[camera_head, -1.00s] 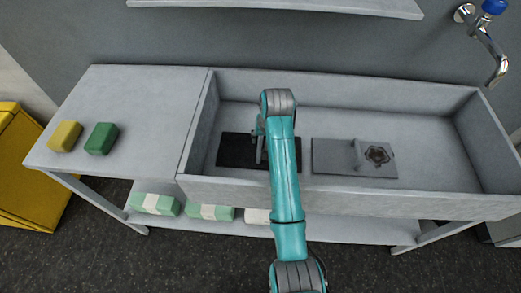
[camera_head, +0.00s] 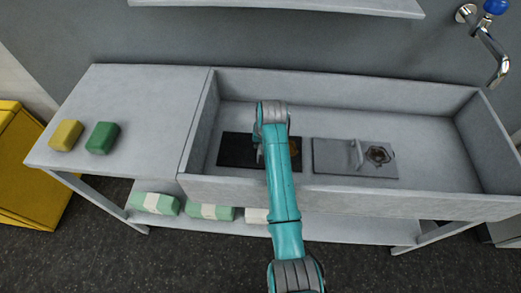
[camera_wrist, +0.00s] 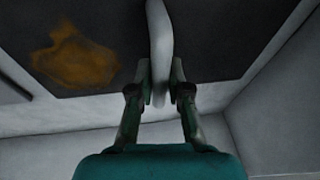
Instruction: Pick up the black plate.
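The black plate (camera_head: 236,150) lies flat on the floor of the grey basin, left of its middle. It has an orange-brown stain, which shows in the wrist view (camera_wrist: 75,57), and a pale upright bar handle (camera_wrist: 159,40). My gripper (camera_wrist: 160,78) has one finger on each side of this handle, close against it, and appears shut on it. The plate still appears to rest on the basin floor.
A grey plate (camera_head: 332,157) with its own handle and a dark rusty stain lies to the right in the basin. The basin walls (camera_head: 330,198) surround both. A yellow block (camera_head: 66,135) and a green block (camera_head: 103,138) sit on the left counter. The basin's right end is free.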

